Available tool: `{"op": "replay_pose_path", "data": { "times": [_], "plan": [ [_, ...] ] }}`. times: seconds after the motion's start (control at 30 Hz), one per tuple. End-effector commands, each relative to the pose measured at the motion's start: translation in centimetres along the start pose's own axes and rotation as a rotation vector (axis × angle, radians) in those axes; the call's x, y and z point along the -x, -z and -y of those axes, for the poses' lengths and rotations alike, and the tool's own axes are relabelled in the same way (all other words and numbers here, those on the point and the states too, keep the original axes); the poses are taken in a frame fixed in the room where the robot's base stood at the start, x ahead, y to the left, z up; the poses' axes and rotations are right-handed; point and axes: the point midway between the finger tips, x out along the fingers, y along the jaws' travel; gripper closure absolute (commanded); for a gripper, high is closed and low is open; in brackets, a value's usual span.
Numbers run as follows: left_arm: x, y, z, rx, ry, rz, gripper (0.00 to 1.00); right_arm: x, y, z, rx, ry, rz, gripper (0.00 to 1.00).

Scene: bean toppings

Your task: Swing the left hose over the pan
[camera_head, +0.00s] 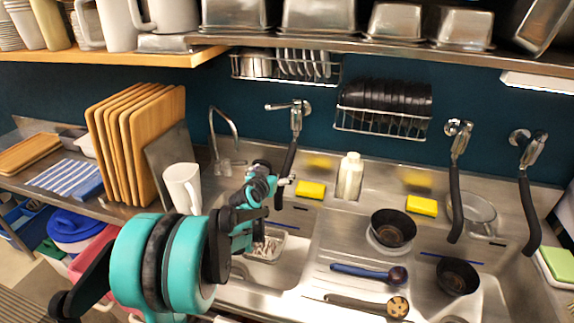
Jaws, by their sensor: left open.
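The left hose (287,164) is black and hangs from a metal wall tap at the back of the steel counter. A small metal pan (284,249) sits in the left sink, partly hidden behind my arm. My left gripper (284,182) is open, right beside the lower part of the left hose. I cannot tell whether it touches the hose. My teal and black left arm comes in from the lower left. My right gripper is not in view.
Two more black hoses (455,205) (527,205) hang at the right. A white mug (183,187) and wooden boards (130,140) stand left of my gripper. A bottle (349,177), yellow sponges (311,190) (421,206) and black bowls (393,230) (458,277) stand right. A shelf runs above.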

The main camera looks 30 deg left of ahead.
Motion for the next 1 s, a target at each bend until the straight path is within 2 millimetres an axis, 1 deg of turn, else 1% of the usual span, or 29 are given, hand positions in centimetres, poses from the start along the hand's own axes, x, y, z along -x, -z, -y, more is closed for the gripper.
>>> {"op": "replay_pose_path", "data": {
  "times": [0.03, 0.3, 0.5, 0.87, 1.0],
  "plan": [
    [-0.1, 0.0, 0.5, 0.002, 0.001, 0.000, 0.03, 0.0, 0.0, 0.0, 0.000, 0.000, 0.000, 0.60],
    [-0.4, 0.1, 2.3, 0.002, 0.002, 0.000, 0.03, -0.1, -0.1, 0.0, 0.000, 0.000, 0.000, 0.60],
    [-0.6, 0.2, 3.4, 0.000, 0.000, 0.000, 0.03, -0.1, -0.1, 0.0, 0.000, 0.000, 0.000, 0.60],
    [-0.7, 0.2, 3.6, 0.001, 0.000, 0.000, 0.03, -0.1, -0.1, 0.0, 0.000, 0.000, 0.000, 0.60],
    [-0.8, 0.2, 4.1, 0.001, 0.001, 0.000, 0.03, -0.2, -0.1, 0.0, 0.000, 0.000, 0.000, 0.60]
  ]
}}
